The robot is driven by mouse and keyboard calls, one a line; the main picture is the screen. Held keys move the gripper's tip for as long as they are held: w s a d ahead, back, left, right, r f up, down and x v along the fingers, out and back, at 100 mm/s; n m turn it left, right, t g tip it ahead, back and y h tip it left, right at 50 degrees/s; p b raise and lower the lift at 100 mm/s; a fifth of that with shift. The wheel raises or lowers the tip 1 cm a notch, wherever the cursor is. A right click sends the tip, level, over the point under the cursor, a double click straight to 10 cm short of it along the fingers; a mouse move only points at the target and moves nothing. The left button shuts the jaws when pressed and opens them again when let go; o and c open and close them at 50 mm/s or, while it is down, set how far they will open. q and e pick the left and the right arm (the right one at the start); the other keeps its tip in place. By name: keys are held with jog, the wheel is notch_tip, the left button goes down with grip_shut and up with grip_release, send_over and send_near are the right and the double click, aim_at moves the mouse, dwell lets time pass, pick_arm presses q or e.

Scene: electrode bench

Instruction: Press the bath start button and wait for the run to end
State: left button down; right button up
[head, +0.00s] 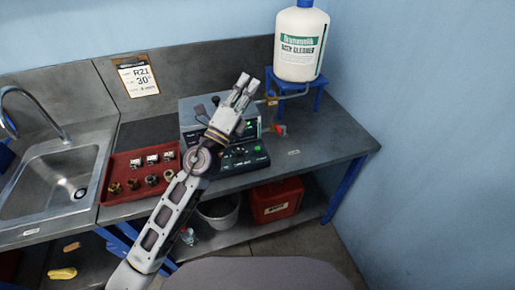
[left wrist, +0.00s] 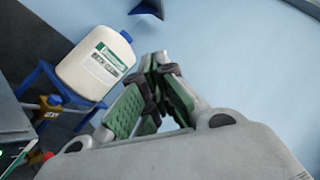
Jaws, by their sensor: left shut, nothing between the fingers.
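The bath unit (head: 189,113) is a grey box at the back of the bench. Its front panel (head: 243,160) has dark knobs, small labels and green lit spots at its right end; I cannot tell which is the start button. My left gripper (head: 243,83) is shut and empty, raised over the bath with its fingers pointing up and away from the panel. My left arm hides part of the bath and the left part of its panel. In the left wrist view the gripper's green-padded fingers (left wrist: 160,58) meet at the tips against the wall. My right gripper is out of view.
A white cleaner bottle (head: 299,46) stands on a blue stand (head: 319,84) with a tap at right. A red tray (head: 115,184) of small parts lies left, beside the sink (head: 40,185). A note (head: 133,76) hangs behind. The bench's right end is mostly clear.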

pick_arm(q)
jog(key=s+d+f+m+g+h, duration=0.1)
jog(key=d+f+m+g+h, duration=0.1)
jog(key=d+f+m+g, duration=0.5)
jog(key=d+m+g+h, duration=0.1)
jog(key=d+m+g, duration=0.5)
jog(key=m, duration=0.5)
jog(key=w+a+f+m+y, duration=0.5)
jog(key=w+a+f+y, duration=0.3)
jog(key=a+f+y, duration=0.1)
notch_tip(320, 180, down, 2)
jog(key=shift+w+a+f+y, duration=0.1)
jog(key=shift+w+a+y, duration=0.15)
jog(key=shift+y, duration=0.55)
